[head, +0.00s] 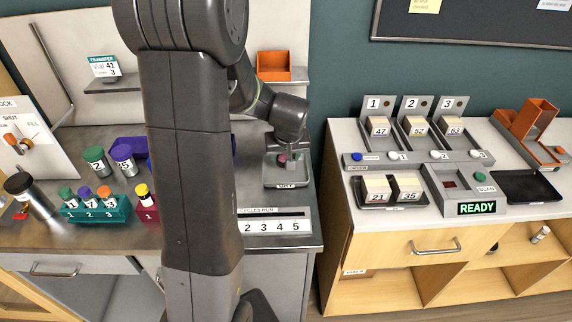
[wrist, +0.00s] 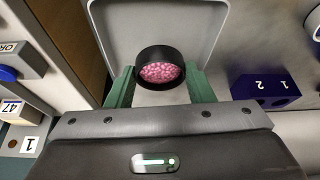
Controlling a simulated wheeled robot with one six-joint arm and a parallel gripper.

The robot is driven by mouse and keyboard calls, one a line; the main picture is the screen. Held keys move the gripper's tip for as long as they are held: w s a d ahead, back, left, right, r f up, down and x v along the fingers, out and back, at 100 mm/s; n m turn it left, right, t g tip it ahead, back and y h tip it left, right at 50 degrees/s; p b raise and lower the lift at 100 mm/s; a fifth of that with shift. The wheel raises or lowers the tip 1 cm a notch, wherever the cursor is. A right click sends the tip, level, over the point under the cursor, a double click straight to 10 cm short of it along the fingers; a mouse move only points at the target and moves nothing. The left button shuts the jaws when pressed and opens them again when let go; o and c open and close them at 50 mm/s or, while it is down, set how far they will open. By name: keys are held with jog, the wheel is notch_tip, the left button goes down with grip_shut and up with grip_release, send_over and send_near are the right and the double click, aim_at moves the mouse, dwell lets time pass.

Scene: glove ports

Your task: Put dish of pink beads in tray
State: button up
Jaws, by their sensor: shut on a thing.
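A small round black dish of pink beads (wrist: 161,72) is in the wrist view, upright, with the beads inside its rim. My gripper (wrist: 160,84) is shut on it, one green finger on each side. In the head view my gripper (head: 285,157) is low over a grey tray (head: 287,181) with a label on its front, at the right end of the left bench. The same tray (wrist: 205,30) shows behind and around the dish in the wrist view. I cannot tell whether the dish touches the tray floor.
A teal rack (head: 95,211) with several capped vials stands on the left. A numbered strip (head: 274,226) lies in front of the tray. An orange bin (head: 274,66) sits on a shelf behind. A gap separates this bench from the right cabinet (head: 400,245).

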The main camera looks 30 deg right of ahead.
jog(key=shift+f, duration=1.9)
jog(key=shift+f, duration=0.1)
jog(key=shift+f, duration=0.15)
jog(key=o, duration=1)
jog(key=shift+c, duration=0.2)
jog(key=shift+r, duration=0.3)
jog(key=b+v, duration=0.1)
jog(key=v, duration=1.1)
jog(key=shift+o, duration=0.3)
